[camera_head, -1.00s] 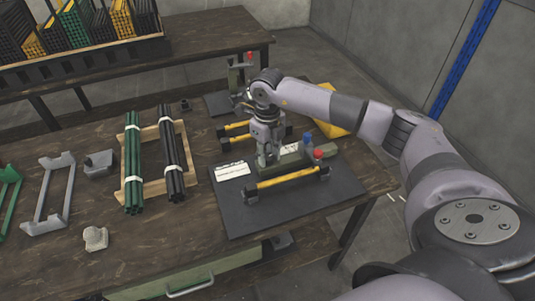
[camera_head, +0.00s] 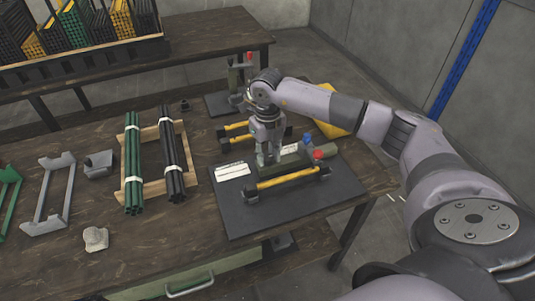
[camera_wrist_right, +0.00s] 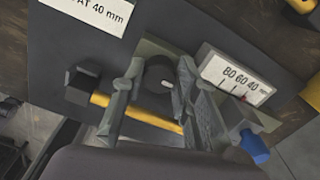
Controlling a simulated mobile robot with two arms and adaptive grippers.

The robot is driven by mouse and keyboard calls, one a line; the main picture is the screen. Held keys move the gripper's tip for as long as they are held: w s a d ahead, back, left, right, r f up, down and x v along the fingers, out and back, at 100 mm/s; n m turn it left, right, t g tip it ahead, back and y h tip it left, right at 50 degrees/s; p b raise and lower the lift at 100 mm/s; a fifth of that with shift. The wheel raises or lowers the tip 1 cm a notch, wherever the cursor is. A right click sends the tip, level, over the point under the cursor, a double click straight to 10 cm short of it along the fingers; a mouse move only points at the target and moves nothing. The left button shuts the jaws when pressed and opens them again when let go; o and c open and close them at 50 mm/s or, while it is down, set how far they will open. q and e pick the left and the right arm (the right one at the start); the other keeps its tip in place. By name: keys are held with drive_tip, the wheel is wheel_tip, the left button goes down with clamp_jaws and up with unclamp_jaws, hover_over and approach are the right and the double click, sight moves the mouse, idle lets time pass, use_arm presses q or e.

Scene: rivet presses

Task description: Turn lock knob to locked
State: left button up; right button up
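The rivet press stands on a dark mat (camera_head: 340,192) at the table's right end. My right gripper (camera_head: 268,160) points down at its green-grey body (camera_head: 294,160). In the right wrist view a round black knob (camera_wrist_right: 158,74) with a small white mark lies between the two fingers of this gripper (camera_wrist_right: 158,90). The fingers stand close on either side of it; whether they press on it I cannot tell. A scale plate (camera_wrist_right: 237,76) reading 80 60 40 mm is beside the knob. A blue knob (camera_head: 308,138) and a red knob (camera_head: 318,154) are at the press's right end. My left gripper is not in view.
A yellow bar (camera_head: 286,179) runs along the press's front. A white label (camera_head: 232,171) lies on the mat's left. Wooden racks with green rods (camera_head: 133,165) and black rods (camera_head: 172,155) stand left of the mat. A second press (camera_head: 240,75) is behind.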

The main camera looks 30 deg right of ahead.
sight(268, 156)
drive_tip(key=o, duration=0.4)
drive_tip(key=shift+r, duration=0.1)
wheel_tip(268, 156, up, 12)
idle(0.5)
idle(0.5)
